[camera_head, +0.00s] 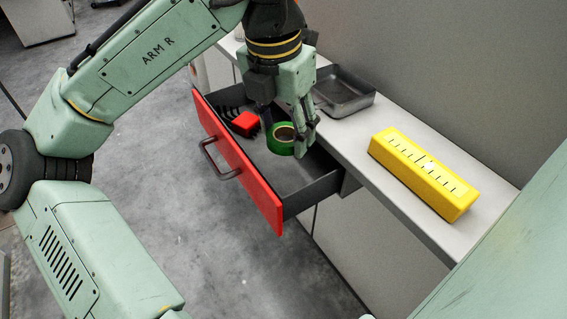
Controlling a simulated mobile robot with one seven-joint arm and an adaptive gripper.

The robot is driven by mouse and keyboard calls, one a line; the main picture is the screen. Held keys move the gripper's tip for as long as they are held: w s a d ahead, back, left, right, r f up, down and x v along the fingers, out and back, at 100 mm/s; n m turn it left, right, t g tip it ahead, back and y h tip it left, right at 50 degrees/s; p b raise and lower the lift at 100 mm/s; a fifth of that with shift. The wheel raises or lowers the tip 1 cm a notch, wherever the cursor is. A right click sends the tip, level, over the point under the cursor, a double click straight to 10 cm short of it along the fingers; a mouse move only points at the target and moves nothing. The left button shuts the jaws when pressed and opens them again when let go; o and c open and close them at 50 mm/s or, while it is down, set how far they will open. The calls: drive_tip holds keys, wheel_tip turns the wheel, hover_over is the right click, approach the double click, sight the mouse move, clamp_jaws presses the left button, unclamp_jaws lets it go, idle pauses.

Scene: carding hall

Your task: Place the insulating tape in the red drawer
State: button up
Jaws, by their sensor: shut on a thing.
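The insulating tape (280,146) is a green roll with a tan core. My gripper (285,132) is shut on it, with a finger on either side of the roll. The red drawer (234,165) is pulled open below the counter, with a red front, a dark handle and grey inner walls. The gripper and tape show over the inside of the drawer. I cannot tell whether the tape touches the drawer's floor.
A red and black object (245,123) lies in the drawer's left part. A grey metal tray (343,92) and a long yellow box (423,172) with slots stand on the counter (467,232). The drawer's right part is clear.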

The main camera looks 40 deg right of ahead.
sight(286, 172)
wheel_tip(286, 172, down, 8)
drive_tip(key=shift+r+b, duration=0.25)
drive_tip(key=shift+b, duration=0.05)
drive_tip(key=shift+f, duration=0.1)
drive_tip(key=o, duration=1)
drive_tip(key=r, duration=0.4)
drive_tip(key=a+r+p, duration=0.1)
drive_tip(key=r, duration=0.7)
drive_tip(key=shift+s+a+p, duration=0.3)
drive_tip(key=shift+a, duration=0.05)
drive_tip(key=shift+r, duration=0.1)
